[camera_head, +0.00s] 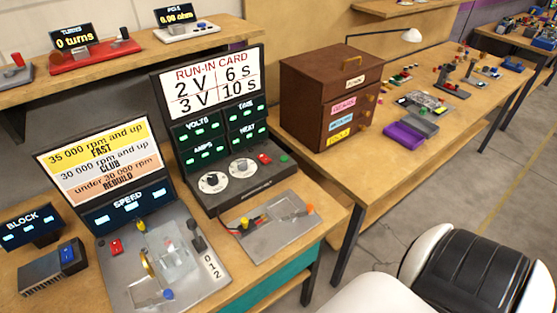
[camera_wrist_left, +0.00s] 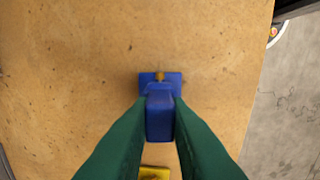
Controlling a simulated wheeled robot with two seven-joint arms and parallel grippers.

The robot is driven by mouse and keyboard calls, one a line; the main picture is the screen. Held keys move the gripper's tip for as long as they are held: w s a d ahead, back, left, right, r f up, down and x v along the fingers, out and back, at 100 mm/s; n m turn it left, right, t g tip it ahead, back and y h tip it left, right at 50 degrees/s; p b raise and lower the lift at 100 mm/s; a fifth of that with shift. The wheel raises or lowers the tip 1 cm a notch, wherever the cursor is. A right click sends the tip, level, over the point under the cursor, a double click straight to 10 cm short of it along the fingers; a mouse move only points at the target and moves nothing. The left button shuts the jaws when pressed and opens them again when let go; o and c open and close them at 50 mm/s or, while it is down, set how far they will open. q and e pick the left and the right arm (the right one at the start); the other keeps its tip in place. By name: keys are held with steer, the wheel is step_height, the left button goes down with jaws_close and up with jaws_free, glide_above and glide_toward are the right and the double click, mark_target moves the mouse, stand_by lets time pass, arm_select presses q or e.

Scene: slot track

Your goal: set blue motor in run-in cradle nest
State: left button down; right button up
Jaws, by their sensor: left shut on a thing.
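In the left wrist view, the dark green fingers of my left gripper (camera_wrist_left: 160,120) are shut on a blue block, which looks like the blue motor (camera_wrist_left: 160,118). A wider blue piece (camera_wrist_left: 147,82) with a small brass tip shows just beyond it; I cannot tell whether it is part of the motor. They are over a bare wooden surface. In the head view, a grey plate (camera_head: 285,235) with a yellow and an orange post lies in front of the run-in panel (camera_head: 237,160); it may hold the cradle nest. Neither gripper shows in the head view.
A yellow piece (camera_wrist_left: 154,173) lies at the bottom of the wrist view. The speed stand (camera_head: 150,225) and the block unit (camera_head: 50,268) are at the left in the head view. A brown drawer box (camera_head: 330,95) and purple tray (camera_head: 404,136) stand on the far bench (camera_head: 385,165).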

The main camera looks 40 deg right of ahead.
arm_select(q)
steer(key=shift+r, duration=0.1)
stand_by(0.3)
steer(key=shift+r+p, duration=2.05)
steer(key=shift+r, duration=0.4)
